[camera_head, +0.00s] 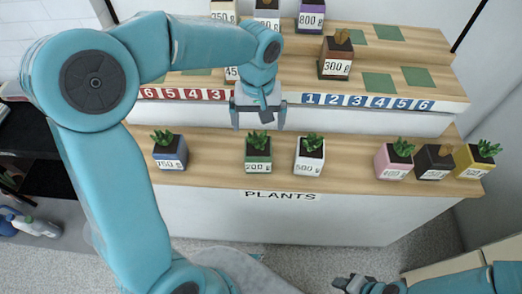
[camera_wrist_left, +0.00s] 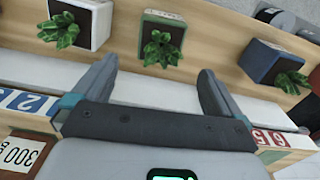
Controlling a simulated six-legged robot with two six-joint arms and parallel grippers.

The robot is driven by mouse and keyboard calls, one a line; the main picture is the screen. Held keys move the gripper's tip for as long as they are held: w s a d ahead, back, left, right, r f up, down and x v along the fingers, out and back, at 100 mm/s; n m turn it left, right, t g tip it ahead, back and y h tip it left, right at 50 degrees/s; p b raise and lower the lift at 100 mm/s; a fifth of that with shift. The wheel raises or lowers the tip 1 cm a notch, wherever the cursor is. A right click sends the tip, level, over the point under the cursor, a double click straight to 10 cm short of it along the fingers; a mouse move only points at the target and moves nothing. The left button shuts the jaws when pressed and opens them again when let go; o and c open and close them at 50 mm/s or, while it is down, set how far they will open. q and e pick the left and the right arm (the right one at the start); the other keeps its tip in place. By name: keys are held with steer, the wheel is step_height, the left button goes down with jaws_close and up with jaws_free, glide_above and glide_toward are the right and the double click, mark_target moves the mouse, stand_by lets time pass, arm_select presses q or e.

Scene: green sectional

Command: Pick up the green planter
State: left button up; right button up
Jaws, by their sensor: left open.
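The green planter (camera_head: 258,156) stands upright on the lower wooden shelf, with a small plant in it and a label that seems to read 700 g. My left gripper (camera_head: 258,118) is open and empty, above and behind the green planter as seen in the head view. In the left wrist view the green planter (camera_wrist_left: 161,38) lies ahead of the open left fingers (camera_wrist_left: 155,85), roughly midway between them and apart from both. My right gripper (camera_head: 352,283) is low at the bottom edge, away from the shelf; its jaws are too small to judge.
A white planter (camera_head: 309,158) stands close right of the green one, and a blue planter (camera_head: 170,153) stands to the left. Pink (camera_head: 394,162), black (camera_head: 434,163) and yellow (camera_head: 474,162) planters stand at right. The stepped shelf (camera_head: 210,138) rises behind, with a brown planter (camera_head: 335,60) on it.

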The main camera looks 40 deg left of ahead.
mark_target(257, 147)
arm_select(q)
steer(key=f, duration=0.9)
steer(key=shift+s+a+f+b, duration=0.1)
steer(key=shift+s+b, duration=0.15)
steer(key=shift+b, duration=0.05)
step_height(257, 147, down, 5)
steer(key=shift+w+f, duration=0.1)
steer(key=shift+w, duration=0.05)
steer(key=c, duration=1)
steer(key=shift+r, duration=0.2)
